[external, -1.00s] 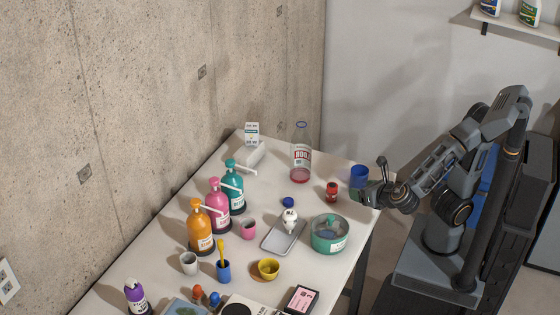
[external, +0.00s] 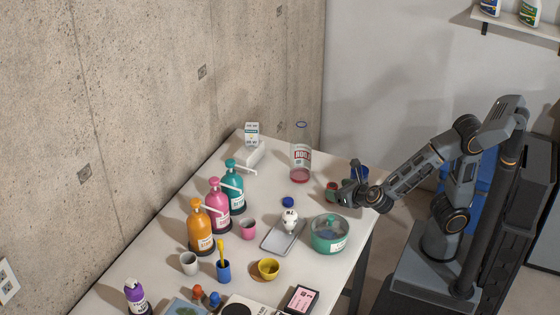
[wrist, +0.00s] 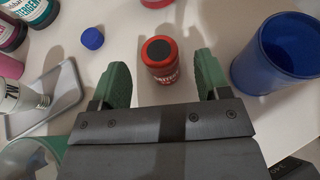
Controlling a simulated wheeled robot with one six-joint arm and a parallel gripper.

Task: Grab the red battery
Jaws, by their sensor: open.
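The red battery (wrist: 163,66) stands upright on the table in the wrist view, with a dark top and white lettering on its side. It sits between and just ahead of the two green fingertips of my gripper (wrist: 157,78). The fingers are spread apart, with a gap on each side of the battery. In the external view my gripper (external: 345,192) is low over the right part of the table, and the battery is mostly hidden by it.
A blue cup (wrist: 285,50) stands close to the right finger. A blue cap (wrist: 92,38) and a grey tray (wrist: 50,95) with a white bulb lie to the left.

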